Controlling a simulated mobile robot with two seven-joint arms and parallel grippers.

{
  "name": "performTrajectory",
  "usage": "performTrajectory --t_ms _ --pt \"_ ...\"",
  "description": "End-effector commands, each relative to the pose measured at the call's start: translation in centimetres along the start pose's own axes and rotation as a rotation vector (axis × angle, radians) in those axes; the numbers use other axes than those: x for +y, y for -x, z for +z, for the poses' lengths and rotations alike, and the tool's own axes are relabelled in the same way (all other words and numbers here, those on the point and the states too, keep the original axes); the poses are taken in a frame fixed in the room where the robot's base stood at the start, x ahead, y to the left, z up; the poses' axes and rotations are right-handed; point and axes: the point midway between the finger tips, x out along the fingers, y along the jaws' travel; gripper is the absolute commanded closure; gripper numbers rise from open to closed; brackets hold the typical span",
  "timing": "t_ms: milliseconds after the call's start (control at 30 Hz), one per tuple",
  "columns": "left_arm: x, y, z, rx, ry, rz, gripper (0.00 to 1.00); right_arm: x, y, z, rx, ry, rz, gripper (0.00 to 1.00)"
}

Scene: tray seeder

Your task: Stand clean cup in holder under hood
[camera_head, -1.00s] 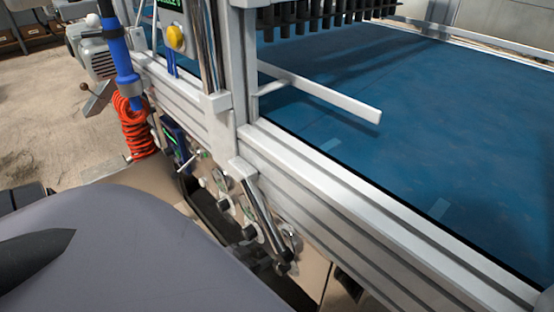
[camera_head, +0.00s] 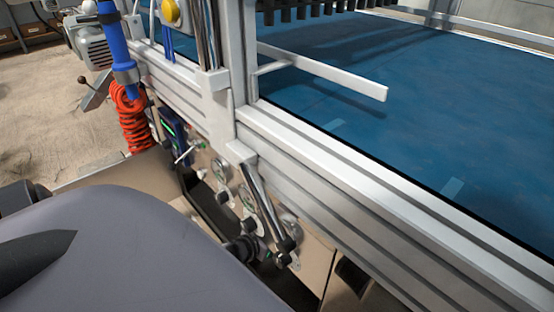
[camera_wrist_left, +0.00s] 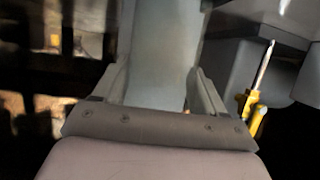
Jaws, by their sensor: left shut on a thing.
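My left gripper (camera_wrist_left: 160,88) shows in the left wrist view, with a grey finger on either side of a smooth grey thing (camera_wrist_left: 163,50). It is shut on this thing, which runs up out of the top of the picture. I cannot tell whether it is the clean cup. No cup, holder or hood can be made out in the head view. My right gripper is not in view.
A metal machine frame (camera_head: 330,185) borders a blue belt (camera_head: 430,110), and a pale bar (camera_head: 330,74) juts over it. Knobs and a lever (camera_head: 262,200) line its side. An orange coiled hose (camera_head: 133,118) hangs left. Yellow-handled tools (camera_wrist_left: 252,103) show in the wrist view.

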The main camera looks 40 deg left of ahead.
Motion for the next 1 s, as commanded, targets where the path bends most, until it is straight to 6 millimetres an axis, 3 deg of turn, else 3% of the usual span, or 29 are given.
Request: performTrajectory --t_ms 67,100,167,567,1000 --pt "0.0 -0.2 0.3 0.001 0.001 0.0 0.82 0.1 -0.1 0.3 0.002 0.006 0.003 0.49" --pt "0.0 -0.1 0.3 0.0 0.001 0.0 0.19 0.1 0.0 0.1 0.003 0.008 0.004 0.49" --pt "0.0 -0.1 0.3 0.0 0.001 0.0 0.03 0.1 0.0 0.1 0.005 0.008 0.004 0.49" --pt "0.0 0.3 -0.2 -0.001 0.0 0.0 0.03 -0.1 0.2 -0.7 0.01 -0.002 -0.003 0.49" --pt "0.1 8.2 -0.3 -0.003 0.001 0.001 0.03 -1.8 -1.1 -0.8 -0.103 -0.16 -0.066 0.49"
